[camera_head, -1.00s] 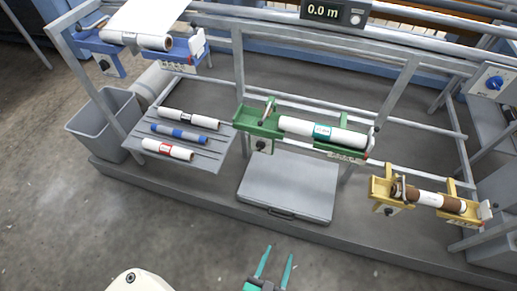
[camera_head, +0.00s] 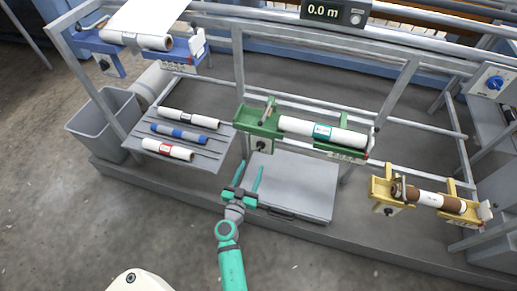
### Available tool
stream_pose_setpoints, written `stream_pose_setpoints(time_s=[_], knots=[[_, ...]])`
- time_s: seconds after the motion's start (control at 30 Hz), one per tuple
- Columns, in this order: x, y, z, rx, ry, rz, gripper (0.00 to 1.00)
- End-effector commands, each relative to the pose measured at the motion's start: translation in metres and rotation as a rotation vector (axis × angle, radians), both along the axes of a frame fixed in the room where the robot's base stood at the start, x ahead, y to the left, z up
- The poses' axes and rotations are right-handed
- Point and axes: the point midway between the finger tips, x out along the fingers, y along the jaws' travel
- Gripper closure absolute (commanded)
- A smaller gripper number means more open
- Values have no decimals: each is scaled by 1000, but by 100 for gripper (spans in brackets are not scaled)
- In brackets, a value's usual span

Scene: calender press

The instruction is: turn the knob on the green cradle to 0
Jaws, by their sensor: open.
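The green cradle (camera_head: 257,122) is mounted on the frame in the middle and holds a white roll (camera_head: 300,127) with a teal band. Its knob (camera_head: 260,145) is a small dark dial on a pale plate below the cradle's left end. The knob's setting is too small to read. My gripper (camera_head: 249,170) is open and empty, with its two teal fingers pointing up the picture. The fingertips are below the knob in the picture, one to either side of it, and appear apart from it.
A grey flat case (camera_head: 305,185) lies beneath the green cradle. A slatted shelf (camera_head: 205,155) with several rolls is at left, near a grey bin (camera_head: 100,120). A blue cradle (camera_head: 103,45) is upper left, a yellow cradle (camera_head: 380,190) right. A display (camera_head: 335,12) reads 0.0 m.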

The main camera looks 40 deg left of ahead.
Motion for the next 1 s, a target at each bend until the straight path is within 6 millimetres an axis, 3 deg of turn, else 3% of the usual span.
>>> stream_pose_setpoints(time_s=[0.17,0.63,1.0], knots=[[13,7,2,3,-5,0,50],[86,29,2,2,-4,1,50],[103,34,0,2,-2,1,50]])
